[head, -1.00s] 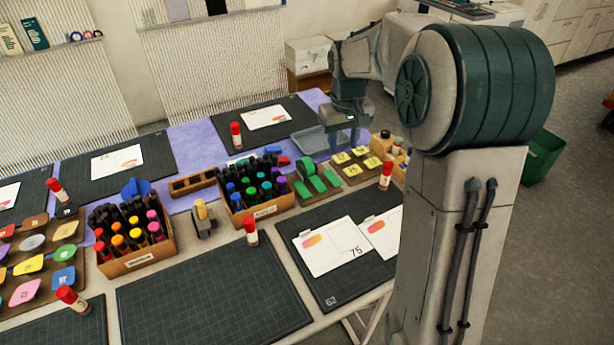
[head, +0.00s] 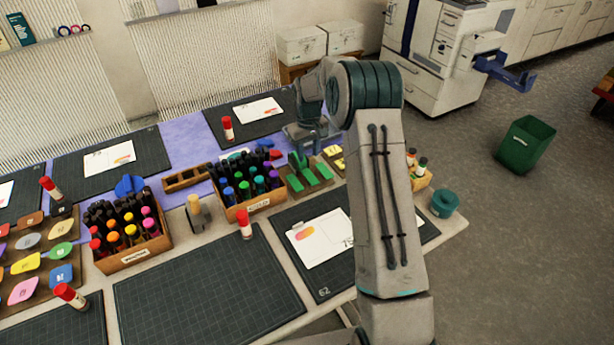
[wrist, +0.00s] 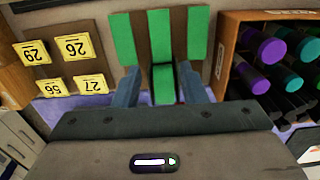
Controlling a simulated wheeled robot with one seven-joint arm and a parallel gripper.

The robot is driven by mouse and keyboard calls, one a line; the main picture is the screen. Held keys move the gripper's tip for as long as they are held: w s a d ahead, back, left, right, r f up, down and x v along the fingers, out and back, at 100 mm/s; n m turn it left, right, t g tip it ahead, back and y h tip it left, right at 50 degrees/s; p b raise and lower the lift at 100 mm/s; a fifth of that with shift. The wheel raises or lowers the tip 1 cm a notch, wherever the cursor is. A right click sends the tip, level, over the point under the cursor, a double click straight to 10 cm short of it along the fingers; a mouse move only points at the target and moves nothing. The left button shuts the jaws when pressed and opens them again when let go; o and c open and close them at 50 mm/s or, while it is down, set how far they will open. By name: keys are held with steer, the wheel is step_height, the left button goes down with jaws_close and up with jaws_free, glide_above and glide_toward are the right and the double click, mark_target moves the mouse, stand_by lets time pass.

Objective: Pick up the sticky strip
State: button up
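Green strips lie on a wooden board (head: 308,180). In the wrist view I see a left strip (wrist: 123,40), a right strip (wrist: 198,32) and a middle strip (wrist: 160,35) whose near part (wrist: 163,85) reaches between my fingers. I cannot tell which one is the sticky strip. My gripper (wrist: 160,88) is open, with one finger on each side of that near part and a gap to it on both sides. In the head view my gripper (head: 305,137) is just behind the board, its fingers partly hidden.
A box of cool-coloured markers (head: 243,208) stands close to the left of the board. Yellow numbered cards (wrist: 74,46) lie on its other side. A white card (head: 318,240) lies on a dark cutting mat (head: 325,284) in front. A green bin (head: 525,143) stands on the floor.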

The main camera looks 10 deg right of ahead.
mark_target(308, 174)
step_height(308, 174, down, 6)
steer(key=shift+s+a+f+p, duration=0.1)
steer(key=shift+f+p, duration=0.15)
steer(key=shift+p, duration=0.65)
steer(key=shift+f, duration=0.3)
steer(key=shift+f+b, duration=0.25)
steer(key=shift+b, duration=0.15)
steer(key=c, duration=0.4)
